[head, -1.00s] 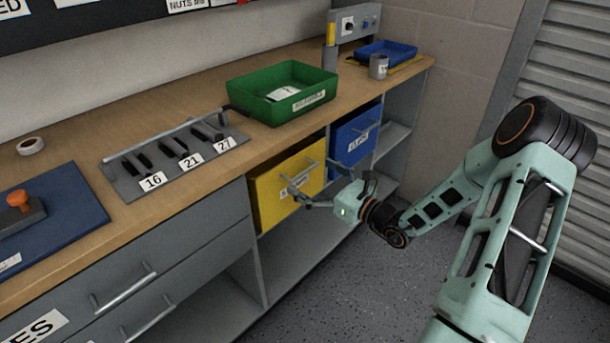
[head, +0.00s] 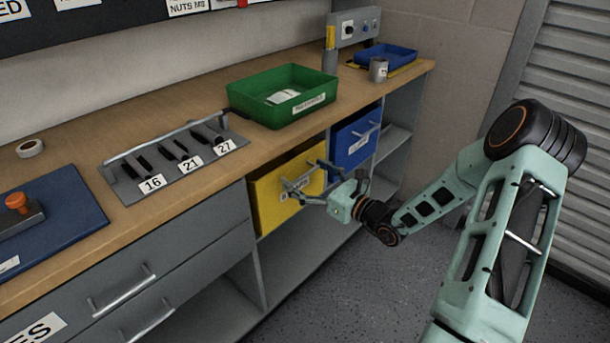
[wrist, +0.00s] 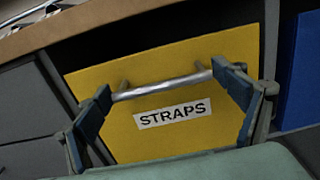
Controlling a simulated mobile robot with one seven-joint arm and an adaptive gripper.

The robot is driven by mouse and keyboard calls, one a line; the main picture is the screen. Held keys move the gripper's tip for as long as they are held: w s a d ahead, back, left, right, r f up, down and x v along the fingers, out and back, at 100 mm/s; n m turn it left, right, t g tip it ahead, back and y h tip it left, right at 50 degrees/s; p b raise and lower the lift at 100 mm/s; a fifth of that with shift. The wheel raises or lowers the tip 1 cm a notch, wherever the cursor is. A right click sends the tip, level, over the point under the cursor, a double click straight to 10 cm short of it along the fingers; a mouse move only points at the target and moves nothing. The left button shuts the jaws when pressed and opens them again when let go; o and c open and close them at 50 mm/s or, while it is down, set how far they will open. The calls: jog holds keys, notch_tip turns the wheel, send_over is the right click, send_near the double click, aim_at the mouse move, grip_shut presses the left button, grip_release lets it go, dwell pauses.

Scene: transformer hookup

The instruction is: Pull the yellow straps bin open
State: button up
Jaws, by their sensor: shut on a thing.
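The yellow straps bin (head: 272,212) sits in the bench's under-shelf, left of a blue bin. In the wrist view its yellow front (wrist: 170,143) fills the middle, with a white STRAPS label (wrist: 172,114) and a silver bar handle (wrist: 160,88) above the label. My gripper (head: 303,177) is at the bin's front. In the wrist view its two dark fingers stand at the left and right ends of the handle, and it is shut on the handle. The fingers partly cover the handle in the head view. A dark gap shows above the bin's front edge.
The blue bin (head: 355,140) with its own handle is close to the right of my gripper. Grey drawers (head: 190,245) with bar handles are at the left. A green tray (head: 262,106) stands on the worktop above. Open floor (head: 370,285) lies in front of the bench.

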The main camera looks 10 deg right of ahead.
jog(key=s+d+f+t+y+b, duration=0.1)
jog(key=s+d+f+t+b, duration=0.1)
jog(key=s+b, duration=0.1)
jog(key=shift+s+d+y, duration=0.3)
jog(key=shift+d+y, duration=0.05)
jog(key=shift+y, duration=0.05)
jog(key=s+d+f, duration=0.1)
jog(key=f, duration=0.1)
jog(key=s+d+f, duration=0.1)
jog(key=s, duration=0.1)
jog(key=shift+s+d+f+p, duration=0.2)
jog(key=shift+s+f+p, duration=0.05)
jog(key=shift+f+p, duration=0.1)
jog(key=shift+s+d+f, duration=0.25)
jog(key=shift+s+f, duration=0.1)
jog(key=shift+f, duration=0.2)
jog(key=shift+s+d+f, duration=0.2)
jog(key=shift+s+f, duration=0.1)
jog(key=shift+f, duration=0.2)
jog(key=o, duration=1.5)
jog(key=v, duration=1.2)
jog(key=shift+a, duration=0.1)
